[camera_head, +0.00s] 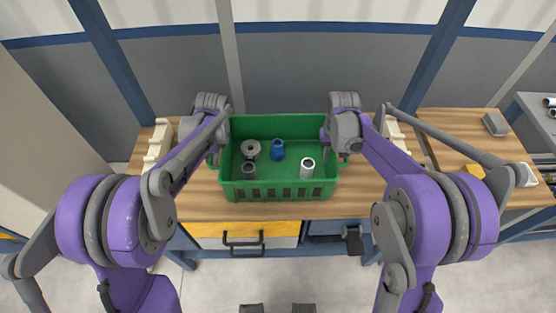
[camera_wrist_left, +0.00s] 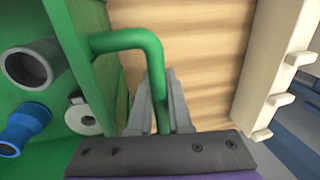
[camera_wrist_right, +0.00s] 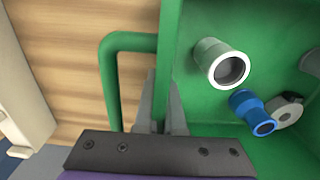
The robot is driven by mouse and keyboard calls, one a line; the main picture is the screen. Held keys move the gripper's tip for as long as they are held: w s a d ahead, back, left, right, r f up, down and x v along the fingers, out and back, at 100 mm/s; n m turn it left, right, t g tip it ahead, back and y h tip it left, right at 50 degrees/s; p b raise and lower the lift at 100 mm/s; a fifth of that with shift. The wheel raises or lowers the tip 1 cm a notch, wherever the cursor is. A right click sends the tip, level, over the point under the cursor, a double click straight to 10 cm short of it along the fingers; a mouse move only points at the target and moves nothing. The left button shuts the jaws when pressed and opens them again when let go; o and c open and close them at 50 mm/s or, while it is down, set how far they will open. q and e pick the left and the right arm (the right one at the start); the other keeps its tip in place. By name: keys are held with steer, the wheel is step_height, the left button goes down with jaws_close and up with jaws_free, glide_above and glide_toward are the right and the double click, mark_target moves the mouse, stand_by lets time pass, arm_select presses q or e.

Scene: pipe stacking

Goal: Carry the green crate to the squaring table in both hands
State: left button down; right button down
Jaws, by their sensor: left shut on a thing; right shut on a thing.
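The green crate (camera_head: 280,124) is at the middle of the wooden workbench, level; I cannot tell whether it touches the top. Inside are a blue fitting (camera_head: 278,149), a grey flanged part (camera_head: 250,148), a dark grey sleeve (camera_head: 248,169) and a pale sleeve (camera_head: 307,169). My left gripper (camera_head: 214,154) is at the crate's left side, its fingers (camera_wrist_left: 163,76) shut around the green handle bar. My right gripper (camera_head: 342,154) is at the right side; its fingers (camera_wrist_right: 162,76) straddle the crate's wall edge, beside the handle loop. No squaring table is identifiable.
Cream racks stand left (camera_head: 158,145) and right (camera_head: 397,140) of the crate on the workbench (camera_head: 365,190). Drawers (camera_head: 240,234) with dark handles sit below. Another wooden surface at right holds a grey block (camera_head: 495,123) and a yellow item (camera_head: 474,171). A metal rack (camera_head: 535,115) stands far right.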

arm_select(q)
steer(key=shift+r, duration=0.15)
arm_select(e)
steer(key=shift+r, duration=0.15)
